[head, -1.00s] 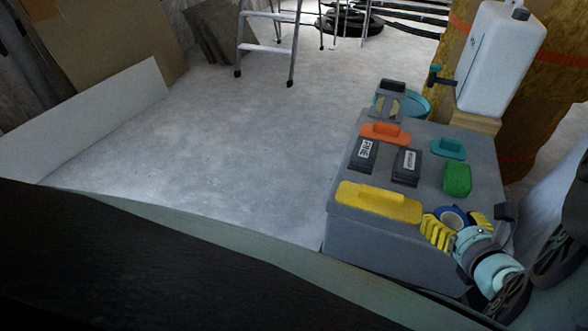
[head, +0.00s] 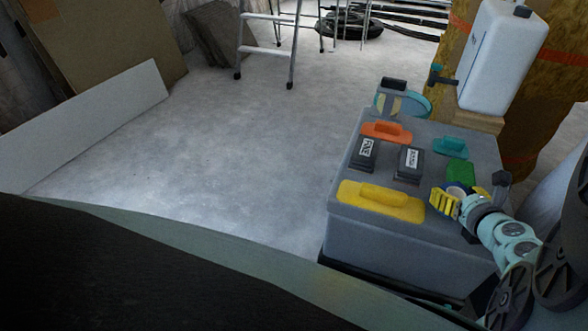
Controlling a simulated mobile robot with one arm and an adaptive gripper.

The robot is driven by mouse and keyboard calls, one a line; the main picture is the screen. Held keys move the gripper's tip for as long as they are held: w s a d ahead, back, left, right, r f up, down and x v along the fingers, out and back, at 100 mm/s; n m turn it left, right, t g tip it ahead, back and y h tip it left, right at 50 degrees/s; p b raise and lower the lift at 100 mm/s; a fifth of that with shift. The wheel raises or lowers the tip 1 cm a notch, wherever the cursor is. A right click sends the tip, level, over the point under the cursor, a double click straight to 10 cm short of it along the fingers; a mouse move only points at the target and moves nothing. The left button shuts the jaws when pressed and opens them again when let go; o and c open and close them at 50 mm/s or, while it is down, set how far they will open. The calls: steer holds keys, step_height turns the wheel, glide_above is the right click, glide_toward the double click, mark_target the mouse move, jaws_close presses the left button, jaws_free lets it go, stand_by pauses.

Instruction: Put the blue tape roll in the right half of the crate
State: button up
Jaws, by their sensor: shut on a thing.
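My gripper (head: 461,197), with yellow ribbed fingers, is at the right of the grey box's top. It is shut on the blue tape roll (head: 457,189), a ring with a pale inside that shows between the fingers. The arm and fingers hide part of the roll. I cannot tell how high above the box top the roll is. An open crate with two halves cannot be made out in this view.
The grey box (head: 390,244) bears a yellow float (head: 380,200), an orange float (head: 386,131), a teal one (head: 450,146), two dark labelled blocks (head: 409,164) and a green block (head: 461,171), partly covered by my gripper. A white canister (head: 497,60) stands behind.

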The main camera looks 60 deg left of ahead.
steer(key=shift+w+f, duration=0.1)
steer(key=shift+f, duration=0.1)
steer(key=shift+f, duration=0.15)
steer(key=o, duration=1.3)
